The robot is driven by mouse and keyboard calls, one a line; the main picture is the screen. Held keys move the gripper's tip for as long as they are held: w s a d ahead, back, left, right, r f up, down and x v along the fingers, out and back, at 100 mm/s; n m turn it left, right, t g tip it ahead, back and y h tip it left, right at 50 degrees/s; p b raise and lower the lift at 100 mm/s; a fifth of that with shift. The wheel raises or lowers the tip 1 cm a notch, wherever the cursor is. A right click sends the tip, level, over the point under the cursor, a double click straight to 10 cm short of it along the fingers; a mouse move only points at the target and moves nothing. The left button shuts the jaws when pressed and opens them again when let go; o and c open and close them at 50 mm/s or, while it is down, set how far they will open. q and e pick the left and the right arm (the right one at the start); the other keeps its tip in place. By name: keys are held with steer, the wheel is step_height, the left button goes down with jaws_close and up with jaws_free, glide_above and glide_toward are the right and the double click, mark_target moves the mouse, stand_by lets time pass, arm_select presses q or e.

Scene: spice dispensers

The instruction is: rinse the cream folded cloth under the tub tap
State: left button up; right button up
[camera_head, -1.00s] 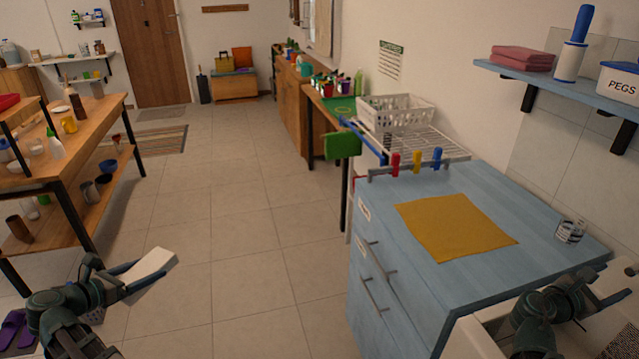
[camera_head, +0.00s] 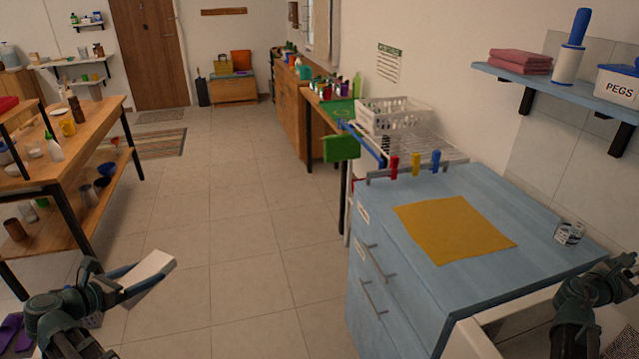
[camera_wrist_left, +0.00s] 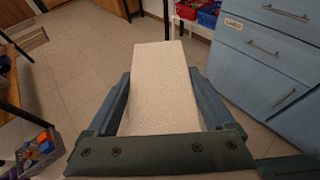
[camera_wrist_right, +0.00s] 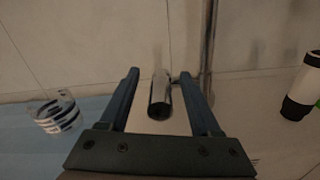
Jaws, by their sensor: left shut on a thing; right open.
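My left gripper (camera_head: 142,281) is shut on the cream folded cloth (camera_head: 157,263), held over the floor at the lower left of the head view. In the left wrist view the cloth (camera_wrist_left: 165,85) sticks out between the fingers. The white tub (camera_head: 492,329) is at the lower right of the head view, partly cut off. My right gripper (camera_wrist_right: 160,74) is open and empty over the tub area. In the right wrist view a metal tap part (camera_wrist_right: 159,95) with a dark round end shows between its fingers; I cannot tell whether they touch.
A blue cabinet (camera_head: 400,280) carries a mustard cloth (camera_head: 455,229) and a striped glass jar (camera_head: 569,234). Above it a blue shelf (camera_head: 545,82) holds pink folded towels (camera_head: 519,61), a lint roller (camera_head: 571,50) and a peg box (camera_head: 618,90). The tiled floor in the middle is clear.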

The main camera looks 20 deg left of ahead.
steer(key=shift+w+d, duration=0.1)
jaws_close()
stand_by(0.4)
stand_by(1.1)
